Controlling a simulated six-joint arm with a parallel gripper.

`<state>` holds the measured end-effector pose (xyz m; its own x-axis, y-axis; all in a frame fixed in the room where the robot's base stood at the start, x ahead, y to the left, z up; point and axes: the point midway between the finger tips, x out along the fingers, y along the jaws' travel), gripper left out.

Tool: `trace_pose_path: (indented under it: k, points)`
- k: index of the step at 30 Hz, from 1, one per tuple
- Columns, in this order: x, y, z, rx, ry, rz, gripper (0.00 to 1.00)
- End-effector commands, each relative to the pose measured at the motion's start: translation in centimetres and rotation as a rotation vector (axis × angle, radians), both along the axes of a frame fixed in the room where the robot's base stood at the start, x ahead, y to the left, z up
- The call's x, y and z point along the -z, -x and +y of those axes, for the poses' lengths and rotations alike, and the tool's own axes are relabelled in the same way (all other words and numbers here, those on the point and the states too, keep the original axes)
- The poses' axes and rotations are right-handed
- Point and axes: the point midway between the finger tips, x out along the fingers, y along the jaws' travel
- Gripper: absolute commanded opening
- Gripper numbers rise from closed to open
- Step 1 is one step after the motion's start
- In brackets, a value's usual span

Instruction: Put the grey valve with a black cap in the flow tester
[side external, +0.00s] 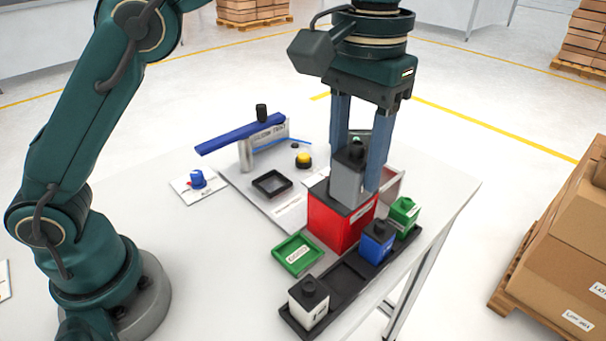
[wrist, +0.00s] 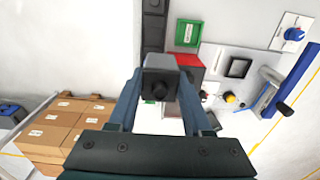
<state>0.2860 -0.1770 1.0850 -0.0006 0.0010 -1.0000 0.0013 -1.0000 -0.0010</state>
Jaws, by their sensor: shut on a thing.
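The grey valve with a black cap (side external: 347,186) is upright between the two blue-grey fingers of my gripper (side external: 357,180), which is shut on it. In the wrist view the valve (wrist: 160,85) shows between the fingertips (wrist: 160,98). In the side view it is at the top of a red box (side external: 335,222); I cannot tell whether it touches the box. The flow tester (side external: 267,205) appears to be the pale station with a square black-rimmed recess (side external: 271,183), a blue bar (side external: 240,134) and a yellow button (side external: 304,159). It is left of my gripper, and the recess looks empty.
A black rack (side external: 338,294) at the table's front holds a white valve (side external: 308,302), a blue valve (side external: 377,241) and a green valve (side external: 403,214). A green tray (side external: 297,254) lies beside it. A small blue knob (side external: 197,179) sits on a white plate at left.

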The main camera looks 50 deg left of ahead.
Motion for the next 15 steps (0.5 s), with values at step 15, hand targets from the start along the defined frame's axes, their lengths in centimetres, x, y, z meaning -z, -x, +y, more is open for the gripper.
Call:
trace_pose_path:
  k: [15]
  points:
    - [0.0,-4.8,15.9,-0.011,0.001,-0.002,0.0]
